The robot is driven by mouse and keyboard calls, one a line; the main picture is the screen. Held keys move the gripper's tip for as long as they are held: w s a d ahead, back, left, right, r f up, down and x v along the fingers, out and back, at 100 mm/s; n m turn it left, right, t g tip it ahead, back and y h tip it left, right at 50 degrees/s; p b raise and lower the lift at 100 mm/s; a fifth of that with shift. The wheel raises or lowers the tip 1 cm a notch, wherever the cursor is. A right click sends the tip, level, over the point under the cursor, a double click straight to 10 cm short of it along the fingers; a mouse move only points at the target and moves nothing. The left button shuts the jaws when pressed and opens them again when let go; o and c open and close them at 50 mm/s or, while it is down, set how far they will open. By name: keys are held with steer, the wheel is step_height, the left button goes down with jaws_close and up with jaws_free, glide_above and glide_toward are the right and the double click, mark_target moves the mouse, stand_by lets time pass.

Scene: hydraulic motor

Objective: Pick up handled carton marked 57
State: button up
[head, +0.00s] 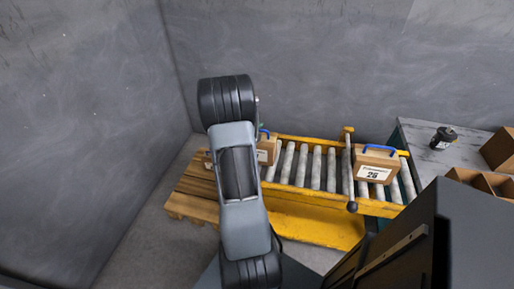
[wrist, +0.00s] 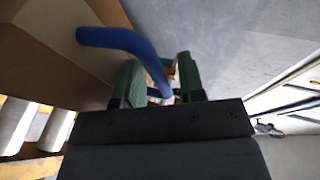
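A brown carton (head: 271,147) with a blue handle stands at the left end of the roller conveyor in the head view, mostly hidden behind my arm. Its label is only partly visible, so I cannot read its number. In the wrist view a brown carton (wrist: 60,50) fills the upper left, and its blue handle (wrist: 118,39) bends down toward my gripper (wrist: 164,82). The two green fingers are apart, with the end of the handle at the gap between them; a firm hold does not show.
Another blue-handled carton (head: 375,165), marked 26, stands further right on the yellow roller conveyor (head: 310,216). A wooden pallet (head: 192,190) lies at left. A grey table (head: 425,158) at right bears a small black object (head: 443,138). Open cartons (head: 490,180) are at far right.

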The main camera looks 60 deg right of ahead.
jaws_close()
stand_by(1.1)
steer(key=shift+r, duration=0.1)
